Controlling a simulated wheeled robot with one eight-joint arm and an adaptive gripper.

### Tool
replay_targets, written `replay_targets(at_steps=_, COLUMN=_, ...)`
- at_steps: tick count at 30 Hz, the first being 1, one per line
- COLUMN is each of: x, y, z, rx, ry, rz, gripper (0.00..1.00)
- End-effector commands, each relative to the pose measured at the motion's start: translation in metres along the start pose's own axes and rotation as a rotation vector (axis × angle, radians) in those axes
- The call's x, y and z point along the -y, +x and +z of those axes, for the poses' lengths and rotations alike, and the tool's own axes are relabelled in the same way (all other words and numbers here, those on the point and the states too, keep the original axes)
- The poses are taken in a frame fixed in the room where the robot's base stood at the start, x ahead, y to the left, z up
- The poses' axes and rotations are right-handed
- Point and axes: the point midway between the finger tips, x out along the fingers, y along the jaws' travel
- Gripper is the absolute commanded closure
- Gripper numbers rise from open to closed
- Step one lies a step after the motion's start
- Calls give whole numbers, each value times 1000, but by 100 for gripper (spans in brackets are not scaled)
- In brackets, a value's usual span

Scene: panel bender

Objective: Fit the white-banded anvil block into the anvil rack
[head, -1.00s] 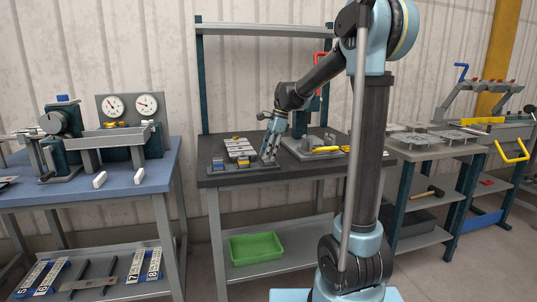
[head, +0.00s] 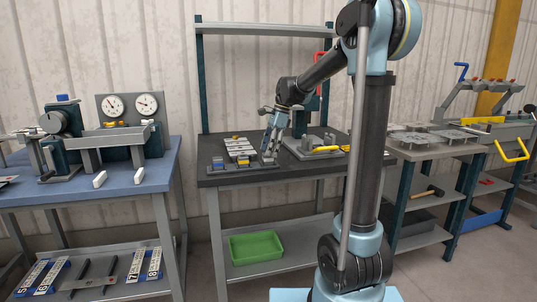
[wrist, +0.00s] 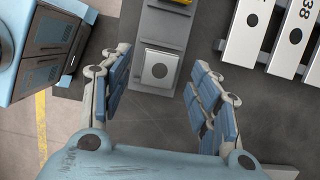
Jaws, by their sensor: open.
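The anvil rack (head: 240,170) is a dark grey tray near the front edge of the dark bench, with blue and yellow pieces along it. In the wrist view the rack (wrist: 163,28) runs up from the middle, with part of a yellow piece (wrist: 180,2) at the top. A white-topped block with a dark dot (wrist: 159,68) sits in the rack's near end, looking square to it; its seating depth cannot be told. My gripper (wrist: 160,88) is open and empty, its fingers apart on both sides of this block. In the head view my gripper (head: 271,152) is just above the rack's right end.
Numbered white bars (wrist: 290,35) lie beside the rack. A grey fixture with a yellow-handled tool (head: 325,149) stands to the right on the bench. A green bin (head: 257,247) is on the lower shelf. Bare bench top lies in front of the fixture.

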Motion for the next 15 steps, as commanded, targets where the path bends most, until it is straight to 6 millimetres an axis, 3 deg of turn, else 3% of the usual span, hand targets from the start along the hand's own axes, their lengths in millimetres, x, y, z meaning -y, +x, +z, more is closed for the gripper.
replay_targets(at_steps=9, x=0, y=-60, z=-1, rx=0, ry=1, rz=1, gripper=44)
replay_targets(at_steps=15, x=0, y=-88, z=-1, rx=0, ry=0, rz=1, gripper=44)
